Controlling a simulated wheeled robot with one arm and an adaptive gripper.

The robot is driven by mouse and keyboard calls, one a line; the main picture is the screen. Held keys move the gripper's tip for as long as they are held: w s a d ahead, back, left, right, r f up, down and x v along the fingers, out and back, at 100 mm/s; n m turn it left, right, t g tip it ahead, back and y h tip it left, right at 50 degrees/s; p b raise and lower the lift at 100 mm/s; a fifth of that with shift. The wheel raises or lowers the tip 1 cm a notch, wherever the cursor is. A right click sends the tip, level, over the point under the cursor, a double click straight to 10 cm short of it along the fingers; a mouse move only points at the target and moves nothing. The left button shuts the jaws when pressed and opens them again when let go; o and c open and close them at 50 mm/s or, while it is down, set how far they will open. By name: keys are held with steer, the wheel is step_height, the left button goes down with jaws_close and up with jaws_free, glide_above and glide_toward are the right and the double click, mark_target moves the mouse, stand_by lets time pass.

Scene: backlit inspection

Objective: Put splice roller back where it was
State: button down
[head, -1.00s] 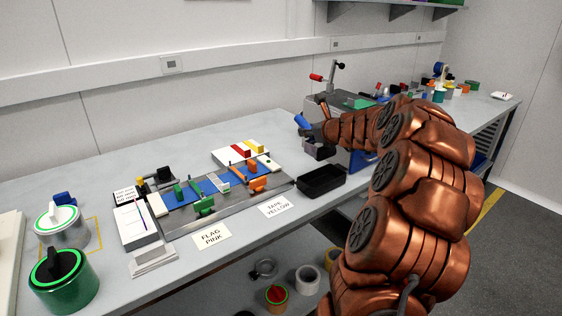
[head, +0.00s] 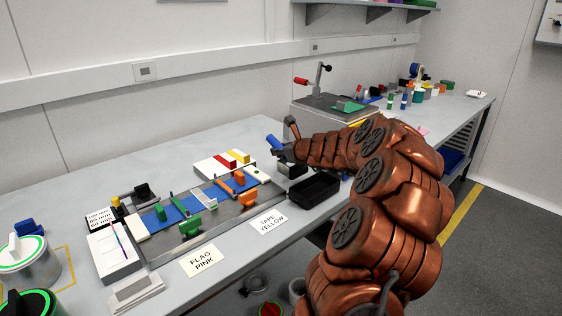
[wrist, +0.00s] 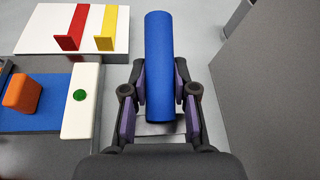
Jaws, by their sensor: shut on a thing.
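The splice roller looks to be the blue cylinder (wrist: 160,55) held upright in the picture between the purple-padded fingers of my gripper (wrist: 157,100) in the wrist view. My gripper is shut on it. In the head view the blue roller (head: 275,142) shows at the tip of my copper arm, tilted, above the bench behind the black tray. My gripper (head: 284,152) is small and partly hidden there by my arm. In the wrist view a pale grey piece lies partly hidden under the roller's near end. I cannot tell which spot is the roller's former place.
A black open tray (head: 314,188) stands in front of my gripper. Left is the fixture plate with blue, green and orange parts, and a white board (head: 210,168) with red and yellow pieces. A grey machine block (head: 335,110) stands behind my arm. Bare bench lies behind the fixture.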

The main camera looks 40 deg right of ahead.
steer(key=shift+f+b, duration=0.3)
steer(key=shift+f, duration=1.2)
steer(key=shift+f, duration=0.2)
steer(key=c, duration=0.9)
jaws_free()
steer(key=shift+r, duration=0.1)
steer(key=shift+r, duration=0.15)
steer(key=p+v, duration=0.1)
steer(key=v, duration=1.1)
steer(key=shift+d, duration=0.1)
